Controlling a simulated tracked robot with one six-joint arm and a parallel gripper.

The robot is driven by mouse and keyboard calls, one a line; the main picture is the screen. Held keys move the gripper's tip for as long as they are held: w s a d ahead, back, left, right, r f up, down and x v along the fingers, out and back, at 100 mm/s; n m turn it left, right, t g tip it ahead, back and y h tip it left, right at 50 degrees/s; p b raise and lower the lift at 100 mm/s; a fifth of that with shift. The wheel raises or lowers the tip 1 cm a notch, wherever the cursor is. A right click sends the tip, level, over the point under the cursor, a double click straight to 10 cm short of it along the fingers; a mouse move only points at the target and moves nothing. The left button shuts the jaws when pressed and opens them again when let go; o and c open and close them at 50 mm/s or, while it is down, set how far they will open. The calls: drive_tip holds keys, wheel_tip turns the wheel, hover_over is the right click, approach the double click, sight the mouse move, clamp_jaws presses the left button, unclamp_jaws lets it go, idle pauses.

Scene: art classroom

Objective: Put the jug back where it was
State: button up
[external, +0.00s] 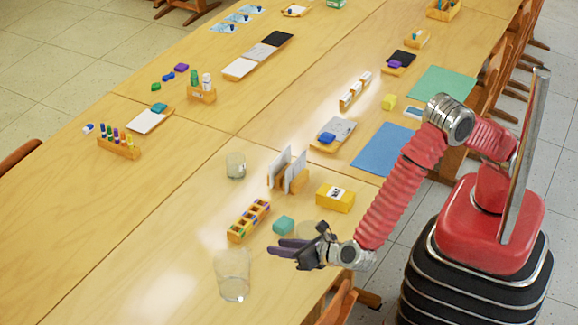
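A large clear glass vessel (233,280), which looks like the jug, stands upright near the front edge of the table. A handle or spout cannot be made out. My gripper (278,249) is low over the table to the right of the glass vessel, with its dark fingers pointing left toward it. The fingers look apart, with nothing seen between them. A visible gap separates the fingertips from the vessel. A smaller clear glass (236,170) stands farther back, and a faint clear round shape (307,229) shows just behind my gripper, partly hidden by it.
Close to my gripper are a teal block (283,225), a wooden box of coloured paints (249,220), a wooden card holder (293,180) and a yellow box (335,198). A blue sheet (383,150) lies behind my arm. The table left of the large vessel is clear.

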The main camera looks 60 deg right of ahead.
drive_tip(key=w+d+r+m+g+h, duration=0.15)
drive_tip(key=d+r+m, duration=0.25)
drive_tip(key=d, duration=0.5)
drive_tip(key=w+d+r+m+g+h, duration=0.15)
drive_tip(key=d+r+m, duration=0.25)
drive_tip(key=d, duration=0.4)
drive_tip(key=w+d+r+m+g+h, duration=0.15)
drive_tip(key=d+r+m, duration=0.3)
drive_tip(key=d, duration=0.45)
drive_tip(key=s+d+r+m+g+y, duration=0.1)
drive_tip(key=s+d+r+m+g, duration=0.15)
drive_tip(key=d, duration=0.55)
drive_tip(key=s+d+r+m+g+y, duration=0.1)
drive_tip(key=s+d+r+m, duration=0.25)
drive_tip(key=d, duration=0.35)
drive_tip(key=s+d+r+m+y, duration=0.1)
drive_tip(key=s+d+m+y, duration=0.1)
drive_tip(key=s+d+m, duration=0.3)
drive_tip(key=s+d+r+m+y, duration=0.2)
drive_tip(key=s+d+m, duration=0.4)
drive_tip(key=s+m, duration=0.3)
drive_tip(key=shift+s+d+m, duration=0.25)
drive_tip(key=shift+s+m, duration=0.1)
drive_tip(key=shift+s, duration=0.8)
